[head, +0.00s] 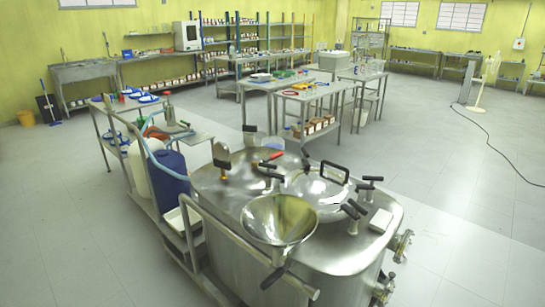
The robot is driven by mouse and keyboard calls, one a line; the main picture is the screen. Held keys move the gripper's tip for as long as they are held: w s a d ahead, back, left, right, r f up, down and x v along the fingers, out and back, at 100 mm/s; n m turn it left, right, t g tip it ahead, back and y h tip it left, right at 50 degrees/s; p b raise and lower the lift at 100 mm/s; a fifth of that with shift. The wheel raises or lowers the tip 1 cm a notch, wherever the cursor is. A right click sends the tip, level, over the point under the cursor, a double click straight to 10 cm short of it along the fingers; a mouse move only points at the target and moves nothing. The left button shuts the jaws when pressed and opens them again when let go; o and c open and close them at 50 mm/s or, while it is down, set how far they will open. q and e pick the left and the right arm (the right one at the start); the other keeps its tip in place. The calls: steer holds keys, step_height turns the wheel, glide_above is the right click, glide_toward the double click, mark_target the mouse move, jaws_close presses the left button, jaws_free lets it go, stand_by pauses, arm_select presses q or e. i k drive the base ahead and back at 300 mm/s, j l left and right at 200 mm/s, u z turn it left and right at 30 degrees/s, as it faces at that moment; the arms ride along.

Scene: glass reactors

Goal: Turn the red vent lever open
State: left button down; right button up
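The red vent lever (271,156) is a small red bar near the back edge of the steel reactor's lid (229,192). It lies at a slant, its right end higher in the picture. It is too small to tell whether the vent is open or closed. A dark-handled fitting stands just below it in the picture. Neither of my grippers shows in the head view.
On the lid stand a steel funnel bowl (280,220), a domed hatch (318,190) with a black handle, and several black-knobbed clamps. A cart with a blue drum (170,176) stands close on the left. Benches stand behind; the floor at right is mostly clear.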

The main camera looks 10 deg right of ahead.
mark_target(274, 156)
steer(key=j+z, duration=0.15)
steer(key=z, duration=0.35)
steer(key=i+j+z, duration=0.25)
steer(key=j, duration=0.3)
steer(key=j+z, duration=0.25)
steer(key=j, duration=0.35)
steer(key=i+j+z, duration=0.1)
steer(key=j+z, duration=0.15)
steer(key=j, duration=0.35)
